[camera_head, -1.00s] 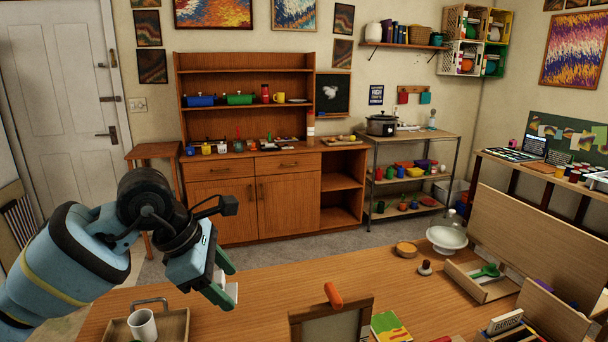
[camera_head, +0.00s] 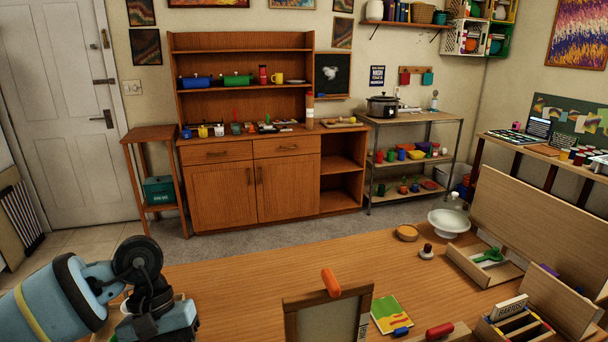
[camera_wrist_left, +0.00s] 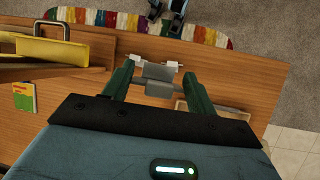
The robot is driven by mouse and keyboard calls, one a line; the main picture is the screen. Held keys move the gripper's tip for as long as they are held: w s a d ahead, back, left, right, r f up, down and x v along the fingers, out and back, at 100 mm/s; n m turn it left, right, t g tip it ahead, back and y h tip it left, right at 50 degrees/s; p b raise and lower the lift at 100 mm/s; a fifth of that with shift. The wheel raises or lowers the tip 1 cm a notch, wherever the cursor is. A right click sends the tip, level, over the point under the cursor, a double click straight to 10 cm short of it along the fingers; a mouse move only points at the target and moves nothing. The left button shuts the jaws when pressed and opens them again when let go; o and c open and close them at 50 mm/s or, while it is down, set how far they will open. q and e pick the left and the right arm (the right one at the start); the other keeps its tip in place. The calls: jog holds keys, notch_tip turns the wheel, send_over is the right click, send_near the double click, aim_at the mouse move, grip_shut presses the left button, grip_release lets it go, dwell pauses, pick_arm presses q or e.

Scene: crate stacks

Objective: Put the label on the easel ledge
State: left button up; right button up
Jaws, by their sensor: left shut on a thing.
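My left gripper (camera_wrist_left: 157,66) is shut on a small grey-white piece, apparently the label (camera_wrist_left: 159,88), held between its green fingers above the wooden table in the left wrist view. In the head view, the left gripper's body shows at the lower left, but its fingertips and the label are not visible. A wooden framed board with an orange piece on top, possibly the easel (camera_head: 290,318), stands at the front middle of the table, to the right of the gripper. Its ledge cannot be made out. My right gripper is not in view.
A colourful booklet (camera_head: 390,314) lies right of the framed board. A divided wooden box (camera_head: 520,325), a white bowl (camera_head: 449,220) and a tall wooden panel (camera_head: 530,225) stand farther right. The table's middle (camera_head: 270,270) is clear. A yellow object (camera_wrist_left: 48,52) shows in the left wrist view.

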pick_arm(q)
jog(key=shift+s+a+f+m+g+y, duration=0.3)
jog(key=shift+s+a+f+m+y, duration=0.25)
jog(key=shift+m, duration=0.45)
jog(key=shift+s+d+f, duration=0.1)
dwell(0.6)
